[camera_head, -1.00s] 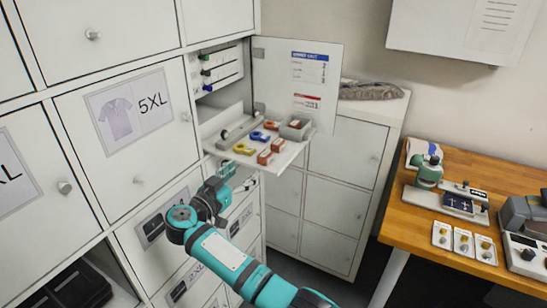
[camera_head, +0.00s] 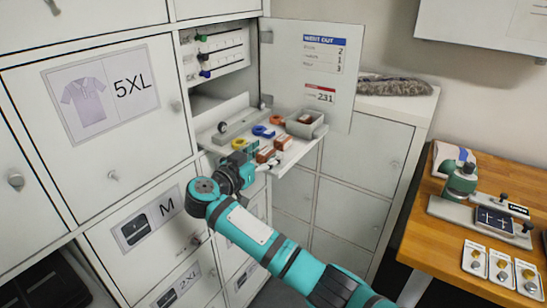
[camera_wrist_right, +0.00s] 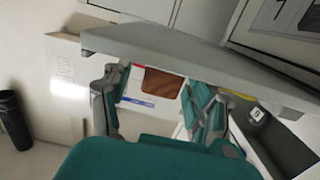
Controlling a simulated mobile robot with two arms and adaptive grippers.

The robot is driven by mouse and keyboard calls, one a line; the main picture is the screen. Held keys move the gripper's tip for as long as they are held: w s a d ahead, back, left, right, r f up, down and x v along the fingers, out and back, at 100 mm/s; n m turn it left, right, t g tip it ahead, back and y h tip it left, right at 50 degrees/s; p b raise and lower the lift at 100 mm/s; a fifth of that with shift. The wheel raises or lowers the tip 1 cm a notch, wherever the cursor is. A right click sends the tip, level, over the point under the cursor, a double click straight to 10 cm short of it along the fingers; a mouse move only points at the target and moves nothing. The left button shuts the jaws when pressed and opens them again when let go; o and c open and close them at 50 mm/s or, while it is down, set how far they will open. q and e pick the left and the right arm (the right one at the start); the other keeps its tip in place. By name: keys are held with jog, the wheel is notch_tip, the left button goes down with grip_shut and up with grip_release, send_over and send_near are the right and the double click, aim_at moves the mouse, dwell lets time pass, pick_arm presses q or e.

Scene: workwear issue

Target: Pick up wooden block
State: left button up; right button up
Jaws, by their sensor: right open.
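Two reddish-brown wooden blocks sit near the front edge of the pull-out shelf (camera_head: 222,134): a nearer block (camera_head: 264,154) and another block (camera_head: 283,141) just right of it. My right gripper (camera_head: 268,164) is at the shelf's front edge, close to the nearer block and partly hiding the shelf edge. In the right wrist view a brown block (camera_wrist_right: 163,83) shows between the two open fingers (camera_wrist_right: 153,95), beyond the shelf's edge. Contact cannot be told. My left gripper is not in view.
Yellow (camera_head: 238,144), blue (camera_head: 263,131) and orange (camera_head: 276,119) rolls lie behind the blocks. A grey bin (camera_head: 318,131) stands at the shelf's right. The open cabinet door (camera_head: 320,75) is behind. A wooden table (camera_head: 425,235) with devices stands at right.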

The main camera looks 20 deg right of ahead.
jog(key=shift+s+a+r, duration=0.15)
jog(key=shift+a+r, duration=0.05)
jog(key=shift+a, duration=0.05)
jog(key=shift+s+a+r, duration=0.15)
jog(key=shift+s+a, duration=0.05)
jog(key=shift+c, duration=0.2)
jog(key=c, duration=0.7)
jog(key=shift+c, duration=1)
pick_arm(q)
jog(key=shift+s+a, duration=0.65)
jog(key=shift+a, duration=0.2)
pick_arm(e)
jog(key=shift+c, duration=0.5)
